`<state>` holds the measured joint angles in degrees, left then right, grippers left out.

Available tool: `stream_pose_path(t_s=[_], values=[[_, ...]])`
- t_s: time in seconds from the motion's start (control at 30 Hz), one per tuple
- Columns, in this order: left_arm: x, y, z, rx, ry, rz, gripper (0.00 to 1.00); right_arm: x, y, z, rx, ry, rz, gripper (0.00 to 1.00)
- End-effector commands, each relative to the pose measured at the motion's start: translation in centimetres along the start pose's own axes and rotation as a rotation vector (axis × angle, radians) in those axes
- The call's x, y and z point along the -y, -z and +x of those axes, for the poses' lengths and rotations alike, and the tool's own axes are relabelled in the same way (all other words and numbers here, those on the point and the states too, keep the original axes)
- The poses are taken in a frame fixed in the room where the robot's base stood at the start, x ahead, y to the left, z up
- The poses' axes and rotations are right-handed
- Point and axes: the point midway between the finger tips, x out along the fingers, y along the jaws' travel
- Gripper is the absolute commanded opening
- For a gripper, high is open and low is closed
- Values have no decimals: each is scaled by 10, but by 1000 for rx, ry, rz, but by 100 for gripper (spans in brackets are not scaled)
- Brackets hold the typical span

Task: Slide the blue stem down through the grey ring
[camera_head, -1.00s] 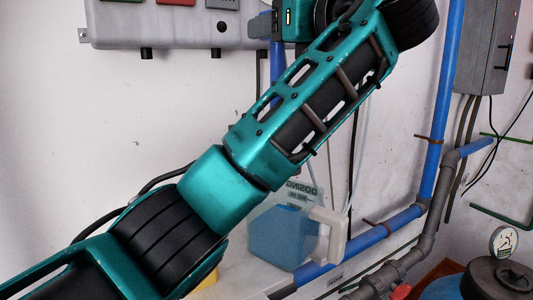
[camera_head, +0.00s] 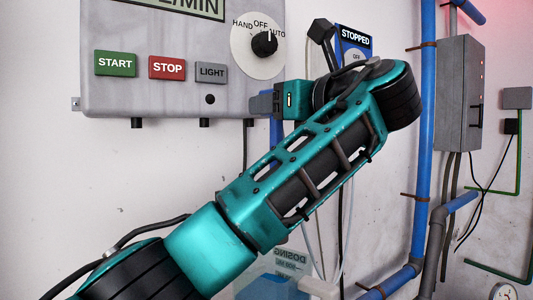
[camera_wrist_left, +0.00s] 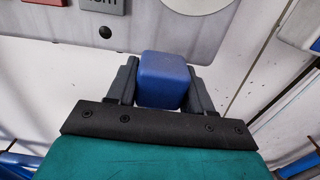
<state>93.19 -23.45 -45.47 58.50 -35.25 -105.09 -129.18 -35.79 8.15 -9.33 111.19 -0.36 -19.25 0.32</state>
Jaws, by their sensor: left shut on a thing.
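The blue stem (camera_wrist_left: 163,80) shows in the left wrist view as a blue block end between the two dark fingers. My left gripper (camera_wrist_left: 163,92) is shut on it, one finger on each side. In the head view my left gripper (camera_head: 262,103) is at the lower right corner of the grey control panel, partly hidden by my arm. A blue upright piece just below it looks like part of the stem, but my arm hides most of it. I cannot make out the grey ring in either view. My right gripper is in neither view.
The grey control panel (camera_head: 170,70) has START, STOP and LIGHT buttons and a dial (camera_head: 257,42). A blue pipe (camera_head: 424,120) and a grey box (camera_head: 459,95) are on the wall at right. A blue container (camera_head: 265,285) stands below my arm. The wall at left is bare.

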Motion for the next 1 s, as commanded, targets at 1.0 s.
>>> stream_pose_path(t_s=[1.0], values=[[0,54,0,1,-1,0,29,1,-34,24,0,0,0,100]])
